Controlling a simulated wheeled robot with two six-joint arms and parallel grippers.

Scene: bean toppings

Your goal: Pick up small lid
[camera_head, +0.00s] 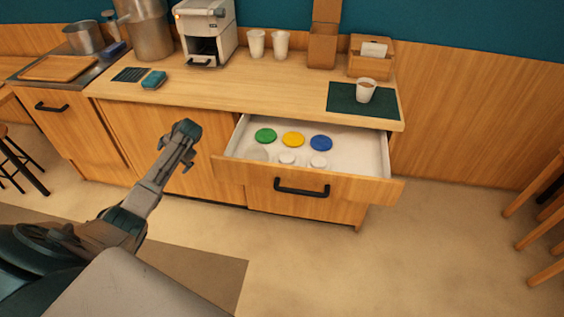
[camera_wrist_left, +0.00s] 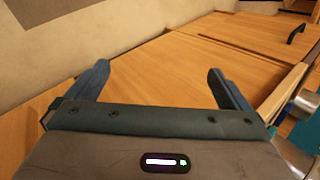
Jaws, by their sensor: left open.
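An open drawer (camera_head: 352,184) holds green (camera_head: 265,135), yellow (camera_head: 293,139) and blue (camera_head: 321,143) round discs in a back row. In front of them are pale round pieces, at left (camera_head: 258,155), middle (camera_head: 287,159) and right (camera_head: 318,162), which look like lids of differing size. I cannot tell for sure which is the small lid. My left gripper (camera_head: 187,146) is left of the drawer, before the cabinet fronts, apart from the pieces. In the left wrist view the gripper (camera_wrist_left: 158,75) is open and empty, with wood panels beyond. My right gripper is not in view.
The counter (camera_head: 230,88) carries a coffee machine (camera_head: 207,35), two white cups, a box (camera_head: 371,62) and a cup (camera_head: 365,90) on a dark green mat (camera_head: 346,104). The drawer front has a black handle (camera_head: 301,190). Stools stand at both sides. The floor before the drawer is clear.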

